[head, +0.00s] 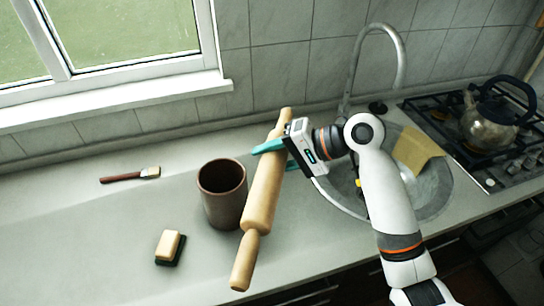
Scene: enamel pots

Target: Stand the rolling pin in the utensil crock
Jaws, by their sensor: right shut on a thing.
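The wooden rolling pin (263,192) is tilted, its upper end leaning to the back right and its lower handle toward the front edge of the counter. My right gripper (272,155) is shut on it near its upper end. The brown utensil crock (223,196) stands upright on the counter just left of the pin, its mouth open and looking empty. The pin overlaps the crock's right edge in the picture; I cannot tell whether they touch. My left gripper is not in view.
A brush (131,174) lies at the left. A sponge (170,245) lies in front of the crock. The sink (425,190), with its tall faucet (400,60) and a yellow cloth (416,150), is at right. A kettle (488,118) stands on the stove. The counter's left is mostly clear.

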